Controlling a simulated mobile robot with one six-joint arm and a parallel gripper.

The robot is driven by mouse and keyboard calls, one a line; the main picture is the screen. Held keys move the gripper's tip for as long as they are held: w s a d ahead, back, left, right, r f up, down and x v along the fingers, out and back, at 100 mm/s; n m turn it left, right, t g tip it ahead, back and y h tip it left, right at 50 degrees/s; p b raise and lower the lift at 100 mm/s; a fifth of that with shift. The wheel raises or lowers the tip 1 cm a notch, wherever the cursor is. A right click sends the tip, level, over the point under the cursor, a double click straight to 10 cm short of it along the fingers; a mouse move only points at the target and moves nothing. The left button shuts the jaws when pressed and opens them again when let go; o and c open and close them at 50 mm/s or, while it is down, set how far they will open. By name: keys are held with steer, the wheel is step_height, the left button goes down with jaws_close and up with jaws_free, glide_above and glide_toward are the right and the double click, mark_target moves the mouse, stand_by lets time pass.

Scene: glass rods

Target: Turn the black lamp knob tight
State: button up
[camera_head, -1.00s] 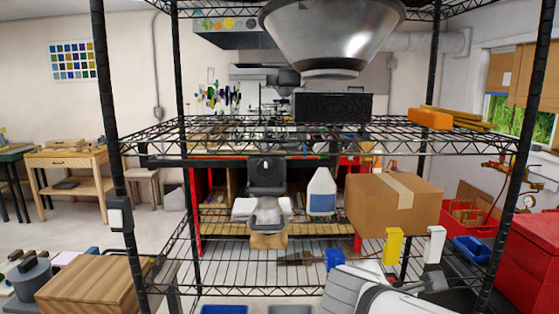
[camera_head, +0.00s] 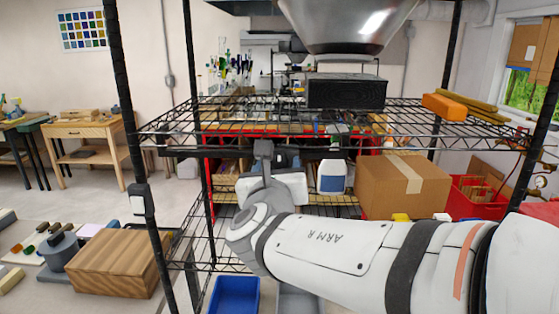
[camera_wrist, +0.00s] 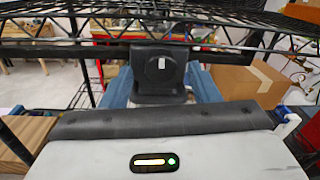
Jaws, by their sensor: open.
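The black lamp knob (camera_wrist: 160,68) is a round disc with a short white mark, on the front of a black block. It faces me near the middle of the wrist view, under the wire shelf. In the head view the black block (camera_head: 264,150) shows only its upper part above my wrist. The housing of my gripper (camera_wrist: 160,120) fills the bottom of the wrist view, in front of and below the knob. My gripper is open and I see no contact with the knob.
A wire shelf (camera_head: 240,128) crosses above the knob. A white bottle (camera_head: 332,176) and a cardboard box (camera_head: 405,186) stand to its right. A blue bin (camera_head: 236,294) lies below. A wooden block (camera_head: 117,262) is at the lower left. A large metal hood (camera_head: 345,25) hangs above.

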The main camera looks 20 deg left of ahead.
steer(key=shift+w+a, duration=0.1)
steer(key=shift+w, duration=0.7)
steer(key=c, duration=0.8)
steer(key=shift+c, duration=0.8)
